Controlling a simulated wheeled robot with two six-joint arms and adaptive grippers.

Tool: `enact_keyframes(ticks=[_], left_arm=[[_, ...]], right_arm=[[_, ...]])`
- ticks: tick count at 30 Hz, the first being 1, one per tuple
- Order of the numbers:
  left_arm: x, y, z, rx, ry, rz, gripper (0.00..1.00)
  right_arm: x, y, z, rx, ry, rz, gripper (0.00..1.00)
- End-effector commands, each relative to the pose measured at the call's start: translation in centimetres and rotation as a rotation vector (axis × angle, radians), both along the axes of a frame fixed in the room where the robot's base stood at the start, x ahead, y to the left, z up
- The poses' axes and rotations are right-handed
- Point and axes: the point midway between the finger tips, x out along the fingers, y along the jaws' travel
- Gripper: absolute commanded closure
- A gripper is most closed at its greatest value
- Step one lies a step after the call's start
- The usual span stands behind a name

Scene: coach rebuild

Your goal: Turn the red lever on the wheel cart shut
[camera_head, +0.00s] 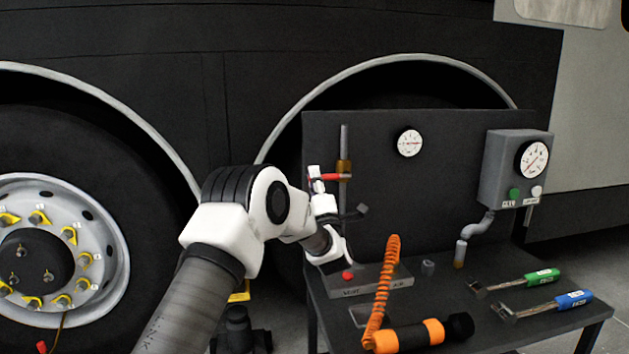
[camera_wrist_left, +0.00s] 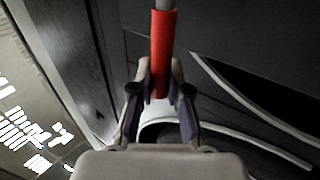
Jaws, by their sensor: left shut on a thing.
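The red lever (camera_head: 334,177) sits on a brass valve (camera_head: 344,167) on a thin upright pipe at the left of the cart's dark back panel (camera_head: 450,190). It points left from the pipe, roughly level and crosswise to it. My left gripper (camera_head: 317,180) is at the lever's free end. In the left wrist view the red lever (camera_wrist_left: 161,45) runs up from between the two fingertips (camera_wrist_left: 160,88), which are shut on it. The fingers hide its end. My right gripper is in neither view.
A gauge (camera_head: 410,142) and a grey box with a dial (camera_head: 516,168) are on the panel. On the cart top lie an orange coiled hose (camera_head: 384,290), an orange-black cylinder (camera_head: 410,335), and green-handled (camera_head: 541,276) and blue-handled (camera_head: 572,299) tools. A bus wheel (camera_head: 50,250) stands left.

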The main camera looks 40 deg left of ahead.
Motion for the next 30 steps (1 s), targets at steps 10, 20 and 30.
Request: enact_keyframes(ticks=[10,20,30], left_arm=[[0.0,0.0,-0.1,0.0,0.001,0.001,0.58],[-1.1,-1.5,-1.3,0.0,0.003,-0.002,0.58],[-5.5,-6.8,-5.9,0.002,0.005,-0.003,0.58]], right_arm=[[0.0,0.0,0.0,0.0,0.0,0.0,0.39],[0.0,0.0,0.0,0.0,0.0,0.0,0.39],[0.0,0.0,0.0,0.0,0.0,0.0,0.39]])
